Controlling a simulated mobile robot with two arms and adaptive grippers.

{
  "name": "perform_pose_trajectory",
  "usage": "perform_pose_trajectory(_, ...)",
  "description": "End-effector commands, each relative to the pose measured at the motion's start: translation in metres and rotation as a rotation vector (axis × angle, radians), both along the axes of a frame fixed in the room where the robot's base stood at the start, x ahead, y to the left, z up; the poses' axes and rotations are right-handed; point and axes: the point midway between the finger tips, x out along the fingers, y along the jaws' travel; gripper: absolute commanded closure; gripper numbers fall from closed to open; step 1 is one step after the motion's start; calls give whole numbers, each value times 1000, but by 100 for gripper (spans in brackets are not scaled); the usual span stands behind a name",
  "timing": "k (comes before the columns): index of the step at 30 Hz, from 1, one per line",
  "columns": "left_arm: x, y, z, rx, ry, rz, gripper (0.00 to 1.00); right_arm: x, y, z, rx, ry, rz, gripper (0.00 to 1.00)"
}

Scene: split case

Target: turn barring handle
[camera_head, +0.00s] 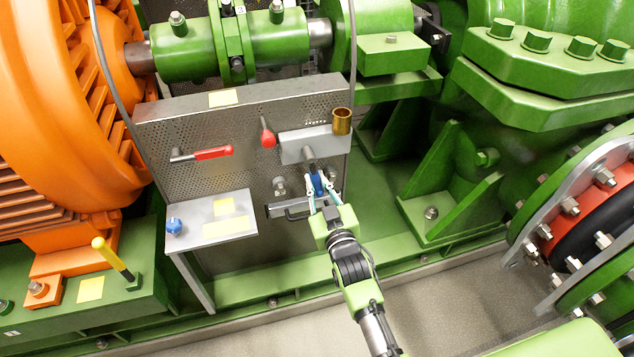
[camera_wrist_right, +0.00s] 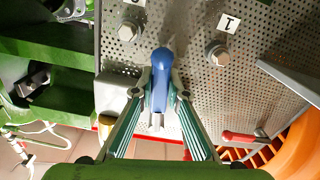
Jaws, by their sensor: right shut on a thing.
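My right gripper (camera_head: 318,186) is shut on a blue handle (camera_head: 317,183) in front of the perforated metal panel (camera_head: 240,125). In the right wrist view the blue handle (camera_wrist_right: 161,78) stands between the two fingertips of the gripper (camera_wrist_right: 158,92), with a short metal end below it. I cannot tell how it joins the panel. A red-gripped lever (camera_head: 212,153) lies almost level on the panel's left part, and a red knob lever (camera_head: 267,135) hangs at its middle. My left gripper is not in view.
A grey shelf (camera_head: 212,222) with a blue knob (camera_head: 174,226) juts out at the left. A brass cup (camera_head: 341,121) sits above the gripper. A yellow-gripped lever (camera_head: 112,258) stands at the lower left. An orange motor (camera_head: 60,100) and green pump casing (camera_head: 560,70) flank the panel.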

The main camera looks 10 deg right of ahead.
Motion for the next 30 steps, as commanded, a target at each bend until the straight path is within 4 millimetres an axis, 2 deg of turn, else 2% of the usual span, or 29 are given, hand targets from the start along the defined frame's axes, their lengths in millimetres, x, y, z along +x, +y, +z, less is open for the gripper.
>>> perform_pose_trajectory(1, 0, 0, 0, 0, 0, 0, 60, -1, 0, -2, 1, 4, 0, 83)
perform_pose_trajectory(3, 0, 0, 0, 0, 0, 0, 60, -1, 0, -2, 1, 3, 0, 68)
perform_pose_trajectory(12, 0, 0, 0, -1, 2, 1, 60, 0, 0, -1, 0, 1, 0, 68)
perform_pose_trajectory(16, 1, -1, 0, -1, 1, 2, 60, -6, 0, -1, 0, 2, 0, 68)
perform_pose_trajectory(20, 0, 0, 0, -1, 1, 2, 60, -25, -1, -2, 0, 3, 0, 68)
perform_pose_trajectory(30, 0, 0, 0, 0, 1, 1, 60, -93, -3, -2, 1, 4, 0, 68)
